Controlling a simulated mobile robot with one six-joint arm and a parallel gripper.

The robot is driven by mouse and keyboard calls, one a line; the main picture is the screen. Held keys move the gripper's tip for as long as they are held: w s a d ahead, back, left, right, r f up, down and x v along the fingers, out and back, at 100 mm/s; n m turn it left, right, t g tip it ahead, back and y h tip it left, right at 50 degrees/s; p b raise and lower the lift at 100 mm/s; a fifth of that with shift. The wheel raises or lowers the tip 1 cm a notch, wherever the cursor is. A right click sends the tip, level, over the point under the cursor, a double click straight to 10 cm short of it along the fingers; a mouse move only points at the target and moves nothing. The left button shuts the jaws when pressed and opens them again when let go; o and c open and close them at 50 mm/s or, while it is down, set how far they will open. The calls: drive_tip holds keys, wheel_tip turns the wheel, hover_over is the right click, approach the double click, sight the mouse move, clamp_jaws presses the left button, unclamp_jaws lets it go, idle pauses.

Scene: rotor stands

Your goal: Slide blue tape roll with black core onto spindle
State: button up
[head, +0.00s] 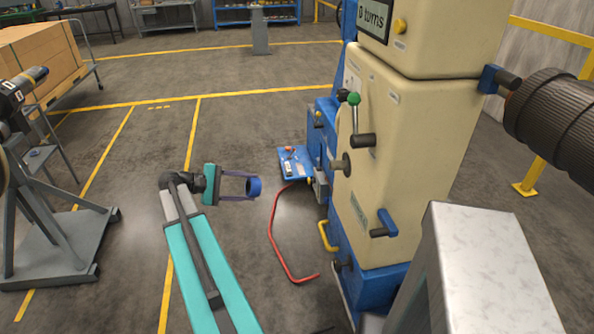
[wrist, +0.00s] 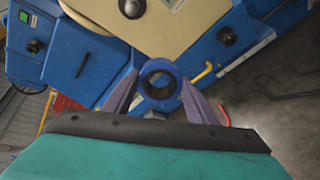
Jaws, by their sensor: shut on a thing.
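The blue tape roll with a black core (head: 254,187) is in my gripper (head: 248,187), out in front of the teal arm and over open floor. In the wrist view the roll (wrist: 160,65) is clamped between the two purple-grey fingers, its round hole facing the camera. My gripper is shut on it. Several dark pegs stick out of the cream machine to the right: an upper one (head: 364,140), a flanged one (head: 342,163) and a lower one (head: 385,229). I cannot tell which is the task's spindle. All are bare and apart from the roll.
The cream and blue machine (head: 400,160) fills the right, with a green-knobbed lever (head: 354,99) and a large ribbed dark roll (head: 555,115). A red bent bar (head: 274,240) lies near its base. A grey stand (head: 55,245) is at the left.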

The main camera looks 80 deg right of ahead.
drive_tip(key=s+d+r+m+g, duration=0.1)
drive_tip(key=s+d, duration=0.3)
drive_tip(key=s, duration=0.4)
drive_tip(key=s+d+r+m+g, duration=0.1)
drive_tip(key=s+d+r+g, duration=0.2)
drive_tip(key=s, duration=0.5)
drive_tip(key=shift+d+r+y+b, duration=0.4)
drive_tip(key=shift+d+r, duration=0.1)
drive_tip(key=shift+d, duration=0.1)
drive_tip(key=shift+s+d, duration=0.1)
drive_tip(key=x, duration=0.4)
drive_tip(key=shift+s+d+f, duration=0.1)
drive_tip(key=shift+s, duration=0.15)
drive_tip(key=shift+p, duration=0.3)
idle(0.3)
drive_tip(key=shift+x, duration=2.55)
idle(1.9)
